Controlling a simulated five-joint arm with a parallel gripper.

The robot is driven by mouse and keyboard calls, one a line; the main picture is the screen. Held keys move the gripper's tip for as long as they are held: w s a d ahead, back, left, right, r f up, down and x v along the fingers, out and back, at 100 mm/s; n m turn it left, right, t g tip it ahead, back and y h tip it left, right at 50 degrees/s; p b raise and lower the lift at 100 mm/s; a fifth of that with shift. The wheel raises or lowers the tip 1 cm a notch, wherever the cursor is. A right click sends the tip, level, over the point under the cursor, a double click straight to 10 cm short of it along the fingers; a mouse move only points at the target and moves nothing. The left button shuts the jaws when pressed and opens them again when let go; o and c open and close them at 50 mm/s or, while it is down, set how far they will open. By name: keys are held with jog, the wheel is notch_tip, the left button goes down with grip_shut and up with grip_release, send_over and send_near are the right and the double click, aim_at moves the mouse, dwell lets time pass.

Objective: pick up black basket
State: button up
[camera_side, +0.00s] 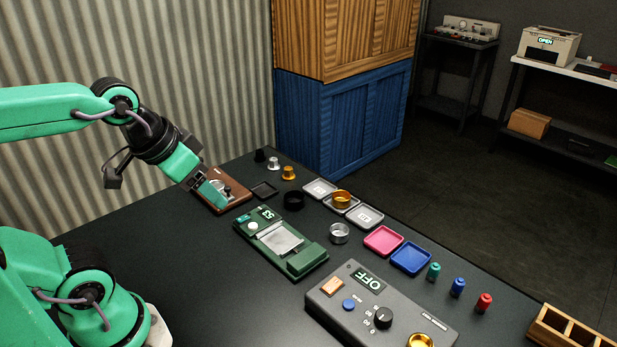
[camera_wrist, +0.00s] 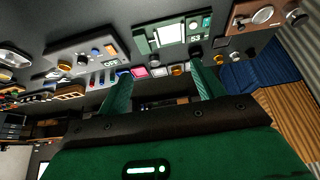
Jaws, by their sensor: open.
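The black basket (camera_side: 293,200) is a short dark ring on the dark table, behind the green scale (camera_side: 281,243) and to the right of a small black tray. My gripper (camera_side: 212,193) is to the left of the basket, over or in front of the brown board (camera_side: 226,199) with metal parts on it. In the wrist view my gripper's two green fingers (camera_wrist: 160,85) stand apart with nothing held between them.
A gold basket (camera_side: 341,199) sits on grey trays, and a silver basket (camera_side: 339,233) stands nearer. Black, silver and gold knobbed pieces (camera_side: 273,163) stand behind. Pink (camera_side: 383,241) and blue trays (camera_side: 411,258) and a grey control box (camera_side: 380,306) lie right. The table's front left is clear.

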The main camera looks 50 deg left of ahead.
jog(key=shift+o, duration=0.8)
jog(key=shift+w, duration=0.1)
jog(key=w+a+n+g, duration=0.1)
jog(key=w+a+g, duration=0.1)
jog(key=w, duration=0.7)
jog(key=w+a+n+g, duration=0.1)
jog(key=w+a, duration=0.2)
jog(key=w, duration=0.6)
jog(key=w+a+f+n+g, duration=0.1)
jog(key=w+a+f, duration=0.2)
jog(key=w+f, duration=0.3)
jog(key=w+a+f+n+g, duration=0.1)
jog(key=w+a+f, duration=0.3)
jog(key=f, duration=0.6)
jog(key=shift+w+a+g, duration=0.15)
jog(key=shift+w+g, duration=0.15)
jog(key=shift+w, duration=0.95)
